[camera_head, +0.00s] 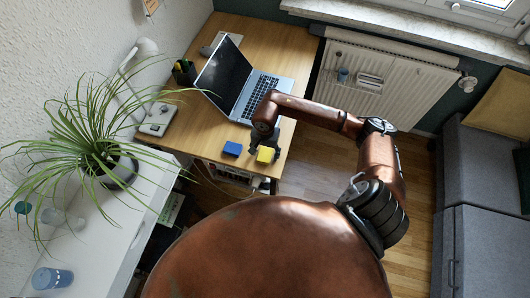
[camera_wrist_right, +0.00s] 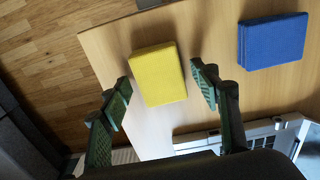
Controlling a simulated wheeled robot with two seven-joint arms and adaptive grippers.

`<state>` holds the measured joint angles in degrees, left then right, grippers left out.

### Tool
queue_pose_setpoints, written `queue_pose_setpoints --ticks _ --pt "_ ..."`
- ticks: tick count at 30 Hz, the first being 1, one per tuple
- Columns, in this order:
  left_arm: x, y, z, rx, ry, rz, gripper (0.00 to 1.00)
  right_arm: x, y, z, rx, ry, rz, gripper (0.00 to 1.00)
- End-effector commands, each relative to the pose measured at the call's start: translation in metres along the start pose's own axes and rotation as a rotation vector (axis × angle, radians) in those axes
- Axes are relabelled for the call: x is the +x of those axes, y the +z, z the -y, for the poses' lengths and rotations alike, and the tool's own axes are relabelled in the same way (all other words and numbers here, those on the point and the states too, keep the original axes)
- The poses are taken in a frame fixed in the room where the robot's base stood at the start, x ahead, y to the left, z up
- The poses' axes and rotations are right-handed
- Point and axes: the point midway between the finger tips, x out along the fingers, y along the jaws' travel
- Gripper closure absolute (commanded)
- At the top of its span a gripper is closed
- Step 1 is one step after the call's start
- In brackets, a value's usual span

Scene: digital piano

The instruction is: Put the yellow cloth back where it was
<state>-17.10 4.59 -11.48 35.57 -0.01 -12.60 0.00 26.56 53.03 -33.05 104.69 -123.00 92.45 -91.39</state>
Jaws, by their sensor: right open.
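The yellow cloth (camera_head: 265,155) is a folded block lying on the wooden desk near its front corner; in the right wrist view the yellow cloth (camera_wrist_right: 158,74) lies flat on the desktop. A similar folded blue cloth (camera_head: 232,148) lies a little to its left, and it shows at the upper right in the right wrist view (camera_wrist_right: 273,40). My right gripper (camera_head: 263,145) is over the yellow cloth. In the right wrist view its open fingers (camera_wrist_right: 163,82) stand either side of the cloth's near part, with nothing gripped. My left gripper is not in view.
An open laptop (camera_head: 246,85) stands on the desk (camera_head: 205,110) behind the cloths. A white lamp (camera_head: 145,50) and a black pen holder (camera_head: 184,71) stand along the wall side. A large plant (camera_head: 118,168) overhangs the desk's left side. The desk's edge is close to the yellow cloth.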

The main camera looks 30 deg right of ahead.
Motion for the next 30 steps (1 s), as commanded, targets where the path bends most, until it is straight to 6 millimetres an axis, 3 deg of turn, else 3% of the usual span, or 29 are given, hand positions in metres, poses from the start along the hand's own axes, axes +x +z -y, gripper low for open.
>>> queue_pose_setpoints --ticks 8,21,30 --pt "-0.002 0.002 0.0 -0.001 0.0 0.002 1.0 -0.007 -0.001 0.001 -0.001 -0.002 -0.003 0.44" --pt "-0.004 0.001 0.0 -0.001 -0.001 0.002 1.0 -0.091 -0.002 0.001 0.0 -0.002 -0.004 0.44" --pt "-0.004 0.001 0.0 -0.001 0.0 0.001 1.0 -0.12 0.0 0.0 0.001 -0.001 0.0 0.44"
